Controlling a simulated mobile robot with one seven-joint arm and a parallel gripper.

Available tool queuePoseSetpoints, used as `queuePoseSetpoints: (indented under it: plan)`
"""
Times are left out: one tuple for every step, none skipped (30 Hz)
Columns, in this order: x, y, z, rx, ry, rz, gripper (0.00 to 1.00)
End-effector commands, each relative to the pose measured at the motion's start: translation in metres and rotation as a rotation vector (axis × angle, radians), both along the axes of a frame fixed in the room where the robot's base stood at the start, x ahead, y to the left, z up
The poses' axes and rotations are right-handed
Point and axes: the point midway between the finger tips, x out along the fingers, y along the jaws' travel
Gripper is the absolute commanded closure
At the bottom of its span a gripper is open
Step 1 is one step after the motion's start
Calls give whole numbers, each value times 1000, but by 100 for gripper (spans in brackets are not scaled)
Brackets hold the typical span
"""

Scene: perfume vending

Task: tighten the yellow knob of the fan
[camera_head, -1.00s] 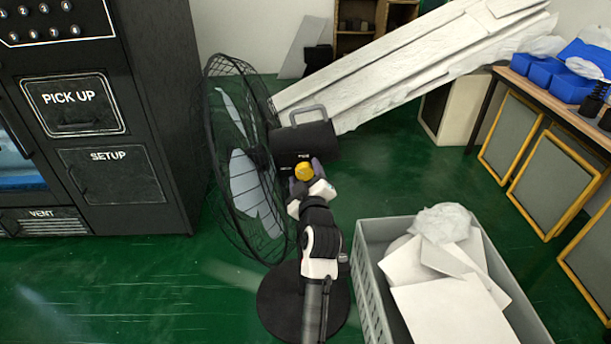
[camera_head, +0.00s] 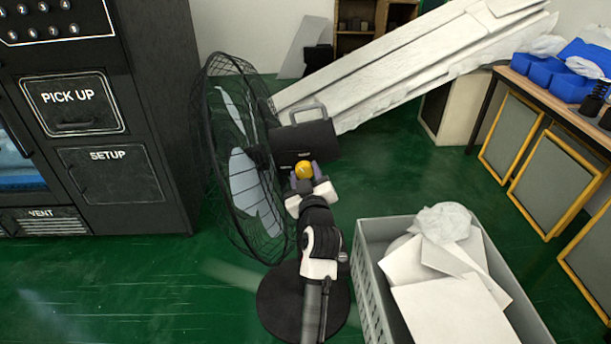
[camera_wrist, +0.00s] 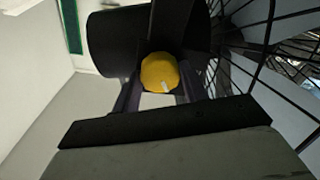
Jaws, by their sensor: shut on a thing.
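The black fan (camera_head: 232,165) stands on a round dark base, with its wire cage facing left and its motor housing (camera_head: 306,140) on the right. The yellow knob (camera_head: 304,171) sits just below the housing. My gripper (camera_head: 303,182) reaches up to the knob from below, with one finger on each side of it. In the wrist view the round yellow knob (camera_wrist: 160,72) shows between the fingers, with a small pale mark on its face. The fingers are closed on the knob. The fan's pole is mostly hidden behind my arm.
A grey crate (camera_head: 366,280) with white sheets stands at the lower right, close to my arm. The black vending machine (camera_head: 160,100) stands at the left. White panels (camera_head: 420,60) lean behind the fan. Green floor is free between the machine and the fan base.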

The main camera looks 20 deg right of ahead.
Motion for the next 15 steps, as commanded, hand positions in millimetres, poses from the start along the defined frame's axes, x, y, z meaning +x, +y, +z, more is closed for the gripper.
queuePoseSetpoints:
  plan:
    - [0,1,-1,42,-11,1,80]
    - [0,1,-1,69,-19,2,80]
    - [0,1,-1,104,-29,2,80]
    - [0,0,-1,131,-36,1,80]
    - [0,0,-1,159,-43,1,80]
    - [0,1,-1,193,-53,1,80]
    - [0,1,-1,220,-60,1,80]
    - [0,0,-1,245,-68,1,80]
    - [0,0,-1,277,-77,1,80]
    - [0,0,-1,300,-84,1,80]
    - [0,0,-1,323,-91,0,80]
    - [0,0,-1,352,-98,1,80]
    - [0,0,-1,375,-104,1,80]
    - [0,0,-1,394,-110,1,80]
    - [0,0,-1,419,-118,0,80]
